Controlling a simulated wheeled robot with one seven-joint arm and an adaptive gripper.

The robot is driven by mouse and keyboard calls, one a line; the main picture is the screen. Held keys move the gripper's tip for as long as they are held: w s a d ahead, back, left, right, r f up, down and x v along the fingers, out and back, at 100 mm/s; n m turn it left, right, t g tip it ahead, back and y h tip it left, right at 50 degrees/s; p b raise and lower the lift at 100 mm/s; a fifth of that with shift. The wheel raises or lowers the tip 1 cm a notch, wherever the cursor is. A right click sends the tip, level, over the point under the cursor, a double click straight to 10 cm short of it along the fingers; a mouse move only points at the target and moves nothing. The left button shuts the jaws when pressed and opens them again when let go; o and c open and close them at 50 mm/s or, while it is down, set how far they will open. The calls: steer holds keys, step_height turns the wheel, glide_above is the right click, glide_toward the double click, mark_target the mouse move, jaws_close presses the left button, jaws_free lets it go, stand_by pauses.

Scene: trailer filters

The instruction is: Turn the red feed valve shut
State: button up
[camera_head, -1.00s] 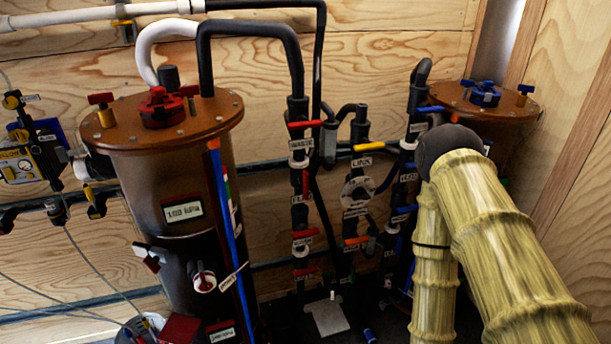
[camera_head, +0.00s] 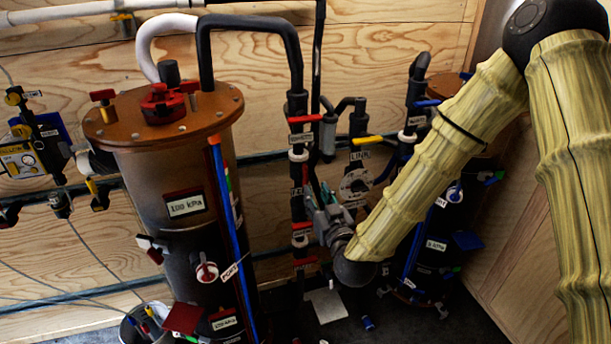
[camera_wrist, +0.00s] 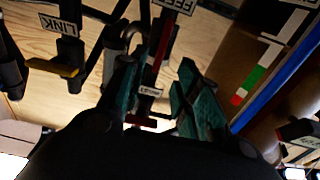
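The red feed valve handle (camera_head: 305,174) is on the dark vertical pipe right of the big brown tank, beside the FEED label (camera_wrist: 172,5). In the wrist view, this red handle (camera_wrist: 163,42) is a thin bar lying along the pipe. My gripper (camera_head: 323,207) is in front of the pipe, just right of and below the handle in the head view, partly hiding the area. In the wrist view, my gripper (camera_wrist: 156,95) has its green fingers spread, with the pipe seen between them. Whether a finger touches the handle cannot be told.
Other red handles sit above (camera_head: 305,118) and below (camera_head: 303,232) on the same pipe. A yellow LINK handle (camera_head: 368,140) is to the right. The brown tank (camera_head: 165,165) with a blue strip stands left. A blue-handled pipe group (camera_head: 425,250) stands right.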

mark_target(307, 178)
steer(key=p+x, duration=0.2)
steer(key=x, duration=0.7)
steer(key=shift+w+a+f, duration=0.1)
steer(key=shift+w+a, duration=0.05)
steer(key=shift+w, duration=0.2)
jaws_close()
